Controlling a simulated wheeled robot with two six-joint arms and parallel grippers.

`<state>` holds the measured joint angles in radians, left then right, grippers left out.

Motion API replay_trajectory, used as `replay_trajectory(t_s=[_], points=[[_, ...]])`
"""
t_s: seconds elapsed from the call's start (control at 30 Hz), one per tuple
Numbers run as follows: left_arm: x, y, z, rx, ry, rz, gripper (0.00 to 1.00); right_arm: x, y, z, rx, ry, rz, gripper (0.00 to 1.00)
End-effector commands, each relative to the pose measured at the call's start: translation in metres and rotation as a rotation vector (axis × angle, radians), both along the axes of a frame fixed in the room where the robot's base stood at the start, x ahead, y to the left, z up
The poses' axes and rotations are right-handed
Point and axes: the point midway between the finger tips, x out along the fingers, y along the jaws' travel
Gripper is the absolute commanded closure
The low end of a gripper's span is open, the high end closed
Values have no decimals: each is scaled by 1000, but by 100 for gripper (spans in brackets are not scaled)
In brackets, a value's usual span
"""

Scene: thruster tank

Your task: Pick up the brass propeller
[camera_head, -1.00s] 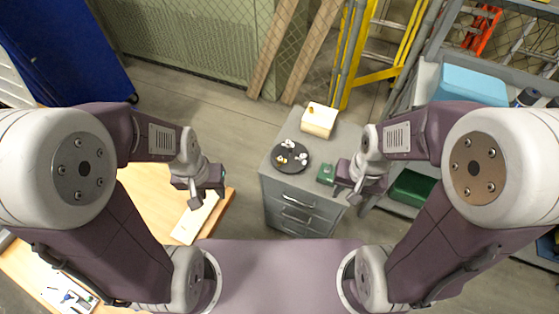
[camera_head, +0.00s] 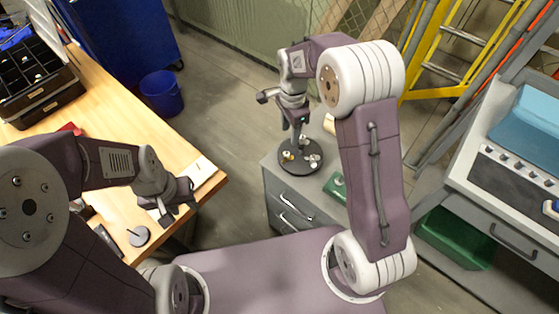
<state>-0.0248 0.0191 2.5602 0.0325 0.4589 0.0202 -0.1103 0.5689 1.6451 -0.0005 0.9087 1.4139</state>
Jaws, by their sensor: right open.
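A black round tray (camera_head: 301,169) sits on top of the grey drawer cabinet (camera_head: 268,178). Several small propellers lie on it; a yellowish, brass-looking one (camera_head: 288,155) is at its left side and paler ones (camera_head: 311,158) are at its right. My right gripper (camera_head: 298,130) is open and points down above the back of the tray, close to the propellers. I cannot tell its exact height, and it holds nothing that I can see. My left gripper (camera_head: 178,210) is over the edge of the wooden table, away from the tray; its jaws are not clear.
A green box (camera_head: 335,187) sits on the cabinet right of the tray. A cream box (camera_head: 329,123) behind is mostly hidden by my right arm. A blue bin (camera_head: 161,93) stands on the floor. A black organizer (camera_head: 35,75) is on the wooden table (camera_head: 115,110).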

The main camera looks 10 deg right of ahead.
Motion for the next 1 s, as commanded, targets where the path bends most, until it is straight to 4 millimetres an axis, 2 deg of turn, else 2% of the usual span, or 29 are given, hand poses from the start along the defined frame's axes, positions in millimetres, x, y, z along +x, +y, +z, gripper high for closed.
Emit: replay_trajectory(t_s=[0.03,0.27,0.43,0.67,0.9,1.0], points=[[0,0,-10,0,0,0,64,-3,1,-16,-2,14,4,56],[0,0,-11,0,-1,0,64,-4,3,-22,-2,21,9,56],[0,0,-13,0,-1,0,64,-4,3,-49,-2,22,9,56],[0,0,-14,0,-1,0,64,-4,4,-61,-2,21,9,56],[0,0,-17,0,0,0,64,0,7,-102,-2,22,9,56],[0,0,-17,0,-1,0,64,0,7,-108,-2,19,9,56]])
